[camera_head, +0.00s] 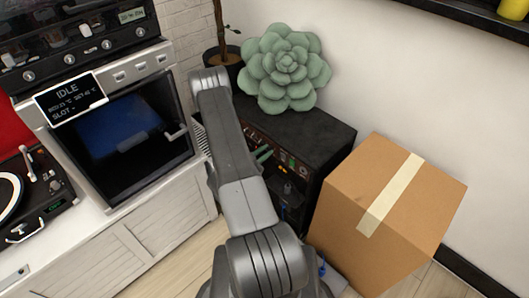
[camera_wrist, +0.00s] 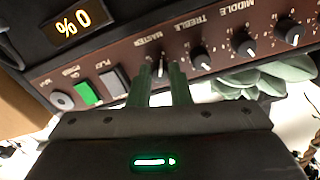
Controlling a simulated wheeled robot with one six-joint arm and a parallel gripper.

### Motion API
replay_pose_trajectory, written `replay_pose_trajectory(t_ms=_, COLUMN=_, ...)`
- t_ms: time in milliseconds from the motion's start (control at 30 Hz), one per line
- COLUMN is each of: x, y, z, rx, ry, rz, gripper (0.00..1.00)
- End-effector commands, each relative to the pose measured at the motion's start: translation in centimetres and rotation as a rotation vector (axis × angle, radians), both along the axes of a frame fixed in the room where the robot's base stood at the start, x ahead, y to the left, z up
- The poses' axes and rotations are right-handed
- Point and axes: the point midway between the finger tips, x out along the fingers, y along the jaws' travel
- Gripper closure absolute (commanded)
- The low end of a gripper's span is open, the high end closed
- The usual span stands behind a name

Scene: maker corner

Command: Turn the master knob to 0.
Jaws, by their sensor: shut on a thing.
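The master knob (camera_wrist: 161,69) is on the brown panel of the black amplifier (camera_head: 310,126), below its MASTER label in the wrist view. My gripper (camera_wrist: 160,74) is shut on this knob, with one green finger on each side. A pale pointer mark shows between the fingers; much of the knob is hidden by them. The amber display (camera_wrist: 73,24) appears upside down in the wrist view and reads 0 %. In the head view my gripper (camera_head: 263,154) reaches the amplifier front, and the knob is hidden there.
Treble knob (camera_wrist: 200,58), middle knob (camera_wrist: 243,42) and another knob sit beside the master. Grey and green buttons (camera_wrist: 87,93) lie on its other side. A succulent (camera_head: 285,68) stands on the amplifier. A cardboard box (camera_head: 395,200) stands close right; a white cabinet (camera_head: 150,250) is left.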

Motion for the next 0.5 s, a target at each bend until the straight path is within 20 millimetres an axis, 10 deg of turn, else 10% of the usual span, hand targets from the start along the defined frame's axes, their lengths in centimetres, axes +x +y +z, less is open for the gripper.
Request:
replay_pose_trajectory(t_ms=233, x=-0.06, y=0.01, z=-0.15, rx=0.001, ry=0.003, rz=0.001, gripper=1.0)
replay_pose_trajectory(t_ms=333, x=-0.06, y=0.0, z=-0.14, rx=0.001, ry=0.003, rz=0.001, gripper=0.65)
replay_pose_trajectory(t_ms=500, x=-0.04, y=0.01, z=-0.07, rx=0.001, ry=0.001, rz=0.001, gripper=0.61)
